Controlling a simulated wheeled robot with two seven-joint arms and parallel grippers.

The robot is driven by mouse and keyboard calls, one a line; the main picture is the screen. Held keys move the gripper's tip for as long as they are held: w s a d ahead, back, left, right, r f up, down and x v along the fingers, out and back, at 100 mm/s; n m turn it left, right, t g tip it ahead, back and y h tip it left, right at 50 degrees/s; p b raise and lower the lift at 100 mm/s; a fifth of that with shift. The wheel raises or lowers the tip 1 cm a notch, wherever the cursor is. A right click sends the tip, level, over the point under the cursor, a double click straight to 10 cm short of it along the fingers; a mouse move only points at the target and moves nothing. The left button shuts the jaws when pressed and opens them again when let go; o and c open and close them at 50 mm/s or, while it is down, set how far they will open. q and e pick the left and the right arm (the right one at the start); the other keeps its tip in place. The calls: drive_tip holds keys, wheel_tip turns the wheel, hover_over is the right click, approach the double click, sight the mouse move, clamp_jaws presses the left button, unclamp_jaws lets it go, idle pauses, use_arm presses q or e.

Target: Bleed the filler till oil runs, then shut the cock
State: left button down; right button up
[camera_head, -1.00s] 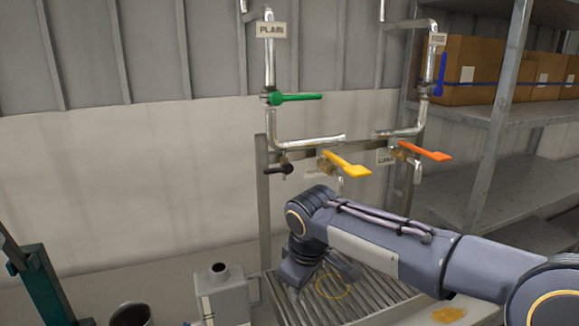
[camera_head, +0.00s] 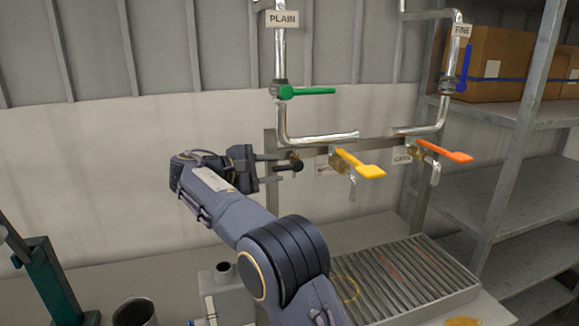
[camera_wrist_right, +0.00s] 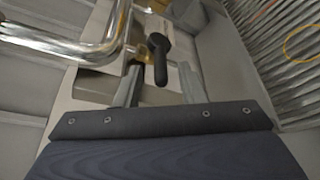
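A small brass cock with a black handle (camera_head: 297,164) sits at the left end of the filler's rail; the black handle also shows in the right wrist view (camera_wrist_right: 158,58). My right gripper (camera_head: 284,167) reaches it from the left. In the right wrist view my right gripper (camera_wrist_right: 158,86) is open, with its fingers on either side of the handle's lower end and gaps showing. Above are the green lever (camera_head: 307,91) under the PLAIN sign and the blue lever (camera_head: 464,69) under FINE. Yellow (camera_head: 362,164) and orange (camera_head: 446,152) levers are on the spouts. No running oil shows. My left gripper is out of view.
A slatted grate (camera_head: 415,272) with a yellow ring marked on it lies below the spouts. An amber patch (camera_head: 462,321) is at the bottom right. A grey can (camera_head: 223,279) and a dark cup (camera_head: 135,312) stand below my right arm. Shelves with cartons (camera_head: 497,62) stand right.

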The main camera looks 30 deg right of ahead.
sight(288, 168)
drive_tip(key=x, duration=0.5)
drive_tip(key=shift+d+f+p, duration=0.1)
drive_tip(key=shift+p, duration=0.2)
drive_tip(key=shift+c, duration=0.4)
clamp_jaws()
